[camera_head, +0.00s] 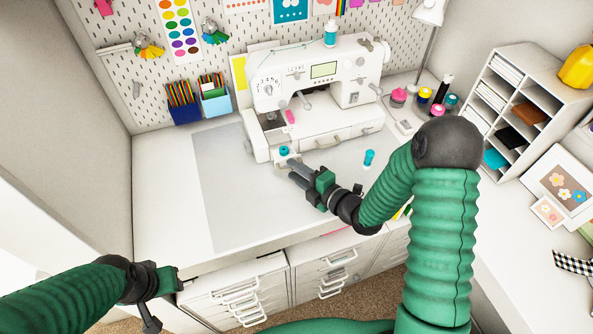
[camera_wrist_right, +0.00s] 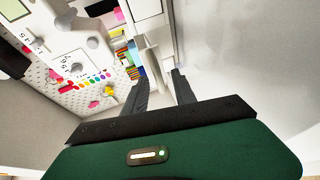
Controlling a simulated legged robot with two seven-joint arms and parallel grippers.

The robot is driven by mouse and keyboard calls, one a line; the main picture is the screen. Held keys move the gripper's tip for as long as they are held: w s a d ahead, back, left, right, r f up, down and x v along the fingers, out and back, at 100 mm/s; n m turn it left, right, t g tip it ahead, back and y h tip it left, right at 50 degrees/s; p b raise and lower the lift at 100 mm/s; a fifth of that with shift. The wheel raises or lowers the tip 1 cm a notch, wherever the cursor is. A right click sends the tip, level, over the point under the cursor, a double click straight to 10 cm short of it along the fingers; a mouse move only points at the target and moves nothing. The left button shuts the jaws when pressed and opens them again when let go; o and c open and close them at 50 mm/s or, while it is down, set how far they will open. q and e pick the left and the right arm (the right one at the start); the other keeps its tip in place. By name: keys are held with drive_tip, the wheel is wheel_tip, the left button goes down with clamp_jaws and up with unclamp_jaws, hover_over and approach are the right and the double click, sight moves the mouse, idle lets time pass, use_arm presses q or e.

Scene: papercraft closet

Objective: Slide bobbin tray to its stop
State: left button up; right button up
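A white sewing machine (camera_head: 320,72) stands at the back of the table. A small pale tray or drawer piece (camera_head: 289,161) sticks out at the front left of its base, with a teal bobbin (camera_head: 284,151) on it; I take this to be the bobbin tray. My right gripper (camera_head: 294,172) is just in front of this tray, its two dark fingers apart. Whether a finger touches the tray is unclear. My left gripper (camera_head: 160,300) is low at the left, away from the machine; its fingers are unclear.
A teal spool (camera_head: 369,157) stands on the mat right of my right gripper. Pink, yellow and teal spools (camera_head: 425,96) stand right of the machine. Pencil bins (camera_head: 214,101) stand at the back left. The grey mat (camera_head: 230,205) is clear at left.

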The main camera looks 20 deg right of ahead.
drive_tip(key=shift+c, duration=0.3)
clamp_jaws()
drive_tip(key=shift+s+f, duration=0.15)
idle(0.8)
